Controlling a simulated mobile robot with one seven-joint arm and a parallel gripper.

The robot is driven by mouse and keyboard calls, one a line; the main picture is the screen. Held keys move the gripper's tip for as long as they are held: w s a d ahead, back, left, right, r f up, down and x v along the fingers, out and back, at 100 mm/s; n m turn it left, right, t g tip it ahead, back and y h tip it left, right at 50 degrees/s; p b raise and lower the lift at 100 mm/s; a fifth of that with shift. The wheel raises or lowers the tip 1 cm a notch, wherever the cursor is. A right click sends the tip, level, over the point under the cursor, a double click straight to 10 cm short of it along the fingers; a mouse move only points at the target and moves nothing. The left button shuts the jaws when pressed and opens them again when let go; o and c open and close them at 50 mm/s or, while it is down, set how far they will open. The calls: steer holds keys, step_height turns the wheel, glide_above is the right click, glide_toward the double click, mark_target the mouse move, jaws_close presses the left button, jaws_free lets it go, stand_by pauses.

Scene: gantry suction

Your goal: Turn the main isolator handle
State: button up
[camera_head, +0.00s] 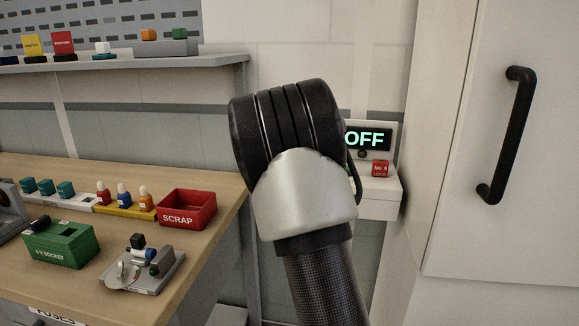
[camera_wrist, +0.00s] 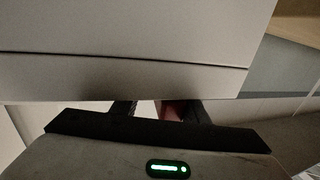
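A display reading OFF in green letters (camera_head: 365,139) shows on a pale panel behind my arm. A small red block with white lettering, which seems to read LOCK (camera_head: 380,168), sits on a pale box below it. I cannot make out the isolator handle in the head view; my arm covers that area. In the wrist view, my gripper (camera_wrist: 160,108) has its two dark fingers apart, their tips hidden behind the edge of a large grey box (camera_wrist: 130,45). A blurred reddish thing (camera_wrist: 172,108) shows between the fingers, nearer the right one. I cannot tell whether it touches them.
A wooden bench (camera_head: 210,240) at left holds a red SCRAP bin (camera_head: 187,208), a green socket box (camera_head: 58,243) and a small grey fixture (camera_head: 142,270). A shelf (camera_head: 110,62) is above. A pale cabinet with a black handle (camera_head: 508,135) stands close on the right.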

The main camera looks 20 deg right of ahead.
steer(key=p+v, duration=0.1)
steer(key=v, duration=1.6)
steer(key=shift+s, duration=0.2)
steer(key=shift+a, duration=0.1)
